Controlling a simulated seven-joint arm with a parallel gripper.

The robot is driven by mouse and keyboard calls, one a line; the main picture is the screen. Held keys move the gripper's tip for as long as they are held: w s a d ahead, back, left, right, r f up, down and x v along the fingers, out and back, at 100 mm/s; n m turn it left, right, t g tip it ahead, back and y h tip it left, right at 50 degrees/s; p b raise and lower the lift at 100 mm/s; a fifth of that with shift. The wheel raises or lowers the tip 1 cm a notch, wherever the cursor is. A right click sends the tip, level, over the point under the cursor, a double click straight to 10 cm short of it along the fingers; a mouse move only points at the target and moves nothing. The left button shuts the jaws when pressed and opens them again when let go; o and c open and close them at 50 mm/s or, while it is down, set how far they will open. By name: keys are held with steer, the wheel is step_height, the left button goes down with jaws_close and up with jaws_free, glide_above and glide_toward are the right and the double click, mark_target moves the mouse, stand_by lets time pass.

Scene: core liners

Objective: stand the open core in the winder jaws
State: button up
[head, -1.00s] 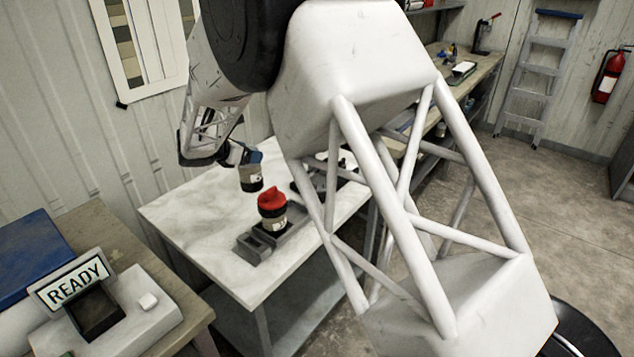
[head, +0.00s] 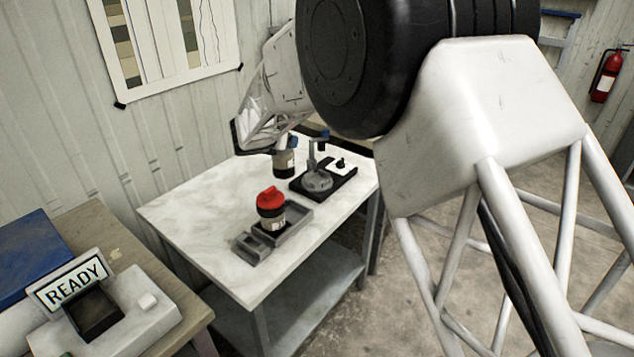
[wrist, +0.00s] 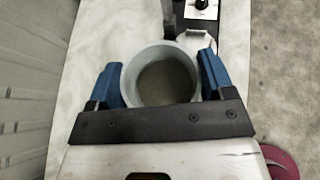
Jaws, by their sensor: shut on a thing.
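My gripper (wrist: 162,84) has its blue fingers shut on the open core (wrist: 125,88), one on each side of its round wall. The wrist view looks down into the core's open top, with a grey-brown inside. In the head view the core (head: 283,165) hangs upright from the gripper (head: 285,146), just left of the winder. The winder (head: 318,180) is a grey round fixture with a post on a black base. Its jaws are too small to make out. In the wrist view part of the winder (wrist: 203,42) shows beyond the core.
A red-capped core (head: 270,200) stands in a grey tray (head: 292,226) at the front of the white table (head: 190,215). A READY sign (head: 72,281) sits on a device at the lower left. A white panel with a black knob (head: 340,166) is on the winder's base.

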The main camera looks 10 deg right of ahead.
steer(key=shift+s+d+n+t+y, duration=0.65)
steer(key=shift+d+n+y, duration=0.9)
steer(key=shift+d, duration=5.9)
steer(key=s+a+f+m+g+h, duration=0.2)
steer(key=s+m+g+h, duration=0.6)
steer(key=m, duration=0.4)
steer(key=shift+a+f+g+h, duration=0.2)
steer(key=shift+f+g+h, duration=0.15)
steer(key=shift+f+g, duration=0.35)
steer(key=shift+m, duration=0.25)
steer(key=shift+w+f, duration=0.1)
steer(key=shift+w, duration=0.05)
